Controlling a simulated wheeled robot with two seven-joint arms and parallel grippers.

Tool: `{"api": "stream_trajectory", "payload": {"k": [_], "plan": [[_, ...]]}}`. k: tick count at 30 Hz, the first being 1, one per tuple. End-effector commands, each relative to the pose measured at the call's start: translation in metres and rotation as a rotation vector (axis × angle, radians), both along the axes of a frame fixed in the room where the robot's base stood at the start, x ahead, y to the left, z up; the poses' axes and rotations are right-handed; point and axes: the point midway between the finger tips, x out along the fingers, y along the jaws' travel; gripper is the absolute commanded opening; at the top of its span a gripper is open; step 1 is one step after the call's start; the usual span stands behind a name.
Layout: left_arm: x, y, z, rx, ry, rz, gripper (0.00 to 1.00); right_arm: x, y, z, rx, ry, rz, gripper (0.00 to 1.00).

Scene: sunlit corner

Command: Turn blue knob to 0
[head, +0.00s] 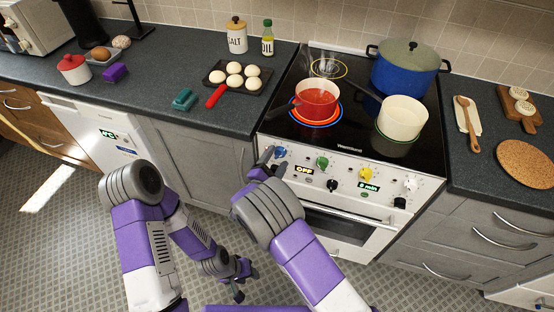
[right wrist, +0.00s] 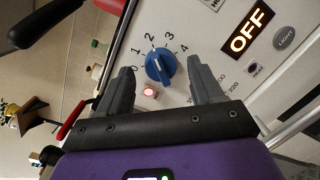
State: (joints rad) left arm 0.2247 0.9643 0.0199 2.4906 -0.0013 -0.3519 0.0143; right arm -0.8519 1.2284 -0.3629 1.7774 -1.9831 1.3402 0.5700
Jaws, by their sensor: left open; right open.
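The blue knob (head: 280,152) is at the left end of the white stove's front panel. In the right wrist view the knob (right wrist: 160,67) sits on a dial marked 0 to 4. Its pale pointer mark leans to the upper left, away from 0; the exact setting is hard to read. A small red light (right wrist: 149,92) glows beside it. My right gripper (head: 267,161) is open in front of the panel, its fingers either side of the knob with gaps visible. My left gripper (head: 238,284) hangs low above the floor, open and empty.
A red pot (head: 316,103) stands on the front left burner, inside a blue ring. A cream pot (head: 402,118) and a blue pot (head: 405,72) stand to its right. Green (head: 322,162) and yellow (head: 365,174) knobs share the panel. The oven handle (head: 348,213) juts out below.

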Motion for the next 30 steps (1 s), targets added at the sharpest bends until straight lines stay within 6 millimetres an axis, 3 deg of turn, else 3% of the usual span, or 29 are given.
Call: {"api": "stream_trajectory", "payload": {"k": [11,22,30], "plan": [[-0.0001,0.0000,-0.0014,0.000,0.000,0.000,0.43,0.0087,-0.0045,0.0002,-0.001,0.001,-0.001,0.66],[-0.0001,0.0000,-0.0014,0.000,0.000,0.000,0.43,0.0083,-0.0046,-0.0001,0.000,0.002,-0.001,0.12],[-0.0001,0.0000,-0.0010,0.000,0.000,0.000,0.43,0.0082,-0.0044,-0.0003,-0.023,0.009,-0.002,0.10]]}}
